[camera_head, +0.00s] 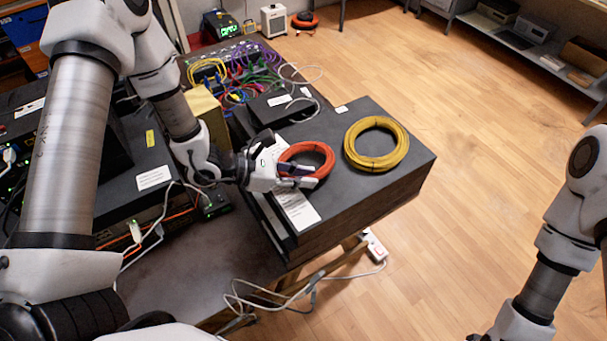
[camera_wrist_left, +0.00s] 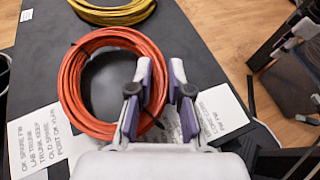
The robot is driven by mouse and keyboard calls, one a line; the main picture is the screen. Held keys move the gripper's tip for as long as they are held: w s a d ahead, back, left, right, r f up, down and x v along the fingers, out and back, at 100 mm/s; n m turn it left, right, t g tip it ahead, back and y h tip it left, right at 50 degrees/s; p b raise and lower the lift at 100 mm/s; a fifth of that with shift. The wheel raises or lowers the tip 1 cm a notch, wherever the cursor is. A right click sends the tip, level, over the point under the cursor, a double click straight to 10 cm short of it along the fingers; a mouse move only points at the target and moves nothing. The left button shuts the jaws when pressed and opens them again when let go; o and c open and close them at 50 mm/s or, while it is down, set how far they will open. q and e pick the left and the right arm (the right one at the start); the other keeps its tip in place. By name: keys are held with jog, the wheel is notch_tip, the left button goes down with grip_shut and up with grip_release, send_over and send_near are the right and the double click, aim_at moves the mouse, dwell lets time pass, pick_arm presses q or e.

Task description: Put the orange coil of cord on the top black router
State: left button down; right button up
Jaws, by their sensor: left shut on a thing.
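The orange coil of cord (camera_head: 327,155) is at my left gripper (camera_head: 297,178), over the broad black box stack. My left gripper is shut on the near right side of its ring, as the left wrist view shows, with the coil (camera_wrist_left: 72,82) between the fingers (camera_wrist_left: 163,100). I cannot tell whether the coil touches the box below. The broad black box stack (camera_head: 375,195) has a flat top with white paper labels. A smaller black router (camera_head: 270,110) sits behind it. I cannot tell which one is the top black router.
A yellow coil (camera_head: 376,164) lies on the box top, right of the orange one. Coloured cables (camera_head: 240,75) crowd the table behind. Black devices with wires (camera_head: 150,185) stand at left. A white cable (camera_head: 270,300) hangs at the front. Open wooden floor (camera_head: 480,130) lies to the right.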

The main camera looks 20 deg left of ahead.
pick_arm(q)
jog(key=shift+f, duration=0.5)
jog(key=shift+s+f, duration=0.1)
jog(key=c, duration=1.5)
grip_release()
jog(key=o, duration=0.4)
